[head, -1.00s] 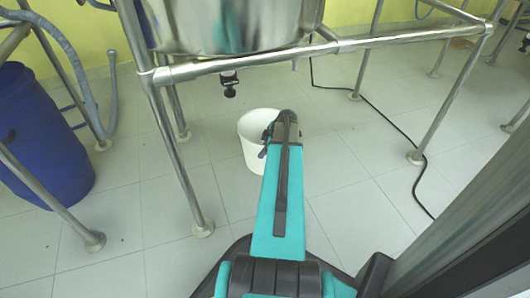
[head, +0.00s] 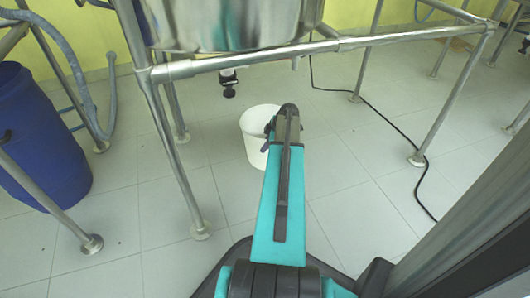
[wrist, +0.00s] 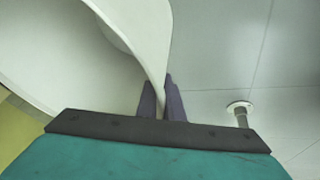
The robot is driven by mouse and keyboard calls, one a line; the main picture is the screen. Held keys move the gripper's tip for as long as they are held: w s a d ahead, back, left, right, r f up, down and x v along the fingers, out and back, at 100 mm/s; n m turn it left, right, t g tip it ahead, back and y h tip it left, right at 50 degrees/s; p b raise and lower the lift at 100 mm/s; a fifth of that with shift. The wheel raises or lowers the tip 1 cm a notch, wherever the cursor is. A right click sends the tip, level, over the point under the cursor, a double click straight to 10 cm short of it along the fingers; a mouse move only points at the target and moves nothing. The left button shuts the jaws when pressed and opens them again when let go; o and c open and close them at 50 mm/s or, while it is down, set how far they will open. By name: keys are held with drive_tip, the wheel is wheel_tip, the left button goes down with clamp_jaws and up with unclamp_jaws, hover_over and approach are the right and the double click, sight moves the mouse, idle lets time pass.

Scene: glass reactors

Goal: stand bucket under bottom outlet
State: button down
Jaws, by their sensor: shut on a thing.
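The white bucket (head: 256,130) is upright beyond the end of my arm in the head view, low near the tiled floor. I cannot tell if its base touches the floor. My gripper is shut on the bucket's wall at the rim; in the wrist view the two dark fingers (wrist: 163,100) pinch the wall, and the bucket (wrist: 150,25) fills the upper left. The bottom outlet (head: 228,82), a dark valve under the steel vessel (head: 225,25), is above and left of the bucket.
The vessel's steel frame has a front rail (head: 330,46) above the bucket and a front left leg (head: 175,150). A blue drum (head: 38,140) stands at the left. A black cable (head: 385,145) lies on the floor at the right. The floor around the bucket is clear.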

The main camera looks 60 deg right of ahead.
drive_tip(key=shift+f+b, duration=1)
drive_tip(key=shift+f, duration=0.6)
drive_tip(key=c, duration=1.9)
unclamp_jaws()
drive_tip(key=shift+r, duration=0.1)
drive_tip(key=p+v, duration=0.6)
drive_tip(key=v, duration=0.5)
drive_tip(key=shift+s+r, duration=0.2)
drive_tip(key=shift+r, duration=0.2)
